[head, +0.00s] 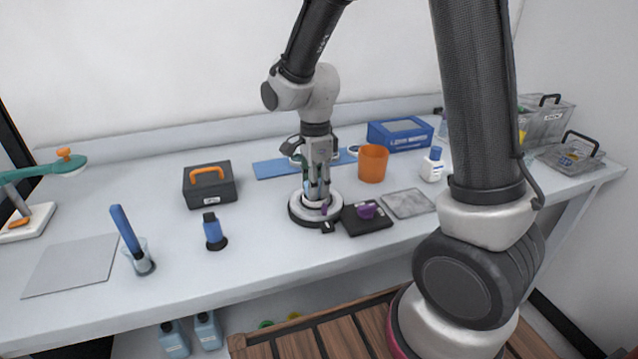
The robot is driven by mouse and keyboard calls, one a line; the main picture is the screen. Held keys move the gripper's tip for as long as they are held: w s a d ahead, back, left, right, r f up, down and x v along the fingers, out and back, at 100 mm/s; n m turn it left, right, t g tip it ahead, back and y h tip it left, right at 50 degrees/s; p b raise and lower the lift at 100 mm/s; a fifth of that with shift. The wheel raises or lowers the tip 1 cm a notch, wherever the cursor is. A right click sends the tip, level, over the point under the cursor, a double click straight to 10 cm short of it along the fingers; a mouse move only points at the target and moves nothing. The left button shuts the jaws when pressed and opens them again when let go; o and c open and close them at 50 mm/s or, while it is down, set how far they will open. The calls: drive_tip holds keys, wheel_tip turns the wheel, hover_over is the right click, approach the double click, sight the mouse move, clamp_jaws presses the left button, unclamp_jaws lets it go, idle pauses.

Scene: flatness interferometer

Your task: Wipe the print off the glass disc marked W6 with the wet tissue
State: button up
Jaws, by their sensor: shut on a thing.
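My gripper (318,196) points straight down over a round stand with a dark base and a pale ring (296,210). It is shut on a small pale thing that looks like the wet tissue, mostly hidden by the fingers. The tips are at or just above the top of the stand; I cannot tell whether they touch. A glass disc may lie on this stand, but the gripper covers its middle. I cannot read a W6 mark or see a print.
A black pad with a purple item (367,210) and a grey plate (408,203) lie right of the stand. An orange cup (373,163) and blue box (400,134) stand behind.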

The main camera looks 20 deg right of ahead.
drive_tip(key=shift+a, duration=0.15)
drive_tip(key=shift+a, duration=0.55)
drive_tip(key=shift+d+r, duration=0.1)
drive_tip(key=shift+d, duration=0.75)
drive_tip(key=shift+r, duration=4)
